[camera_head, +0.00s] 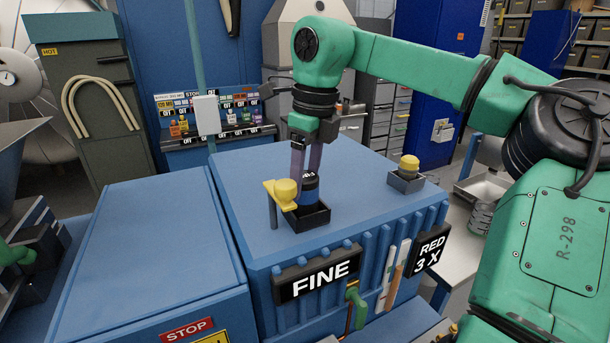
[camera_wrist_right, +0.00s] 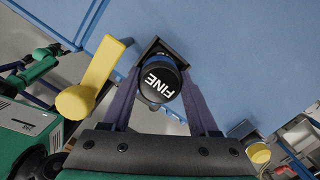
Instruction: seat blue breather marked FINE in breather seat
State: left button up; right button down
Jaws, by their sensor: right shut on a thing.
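The breather (camera_head: 309,188) has a blue body and a black cap. Its cap reads FINE in the right wrist view (camera_wrist_right: 160,82). My right gripper (camera_head: 308,172) points down and is shut on it, one finger on each side. The breather seat (camera_head: 312,220) is a black square open box on top of the blue cabinet; it also shows in the right wrist view (camera_wrist_right: 150,47). The breather is upright at the seat's opening, and the front wall hides its lower end. I cannot tell whether it touches the bottom.
A yellow lever (camera_head: 283,190) on a post stands close beside the seat's left side. A second black box (camera_head: 406,181) with a yellow-topped piece stands at the back right. The cabinet front carries a FINE sign (camera_head: 318,281) and a RED 3 X sign (camera_head: 431,251). The cabinet top (camera_head: 365,200) between is clear.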

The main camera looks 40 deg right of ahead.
jog(key=shift+f, duration=0.5)
jog(key=shift+c, duration=0.4)
grip_release()
jog(key=shift+r, duration=0.1)
notch_tip(320, 180, up, 14)
jog(key=s, duration=0.1)
jog(key=shift+s+d+r, duration=0.2)
jog(key=shift+s, duration=0.15)
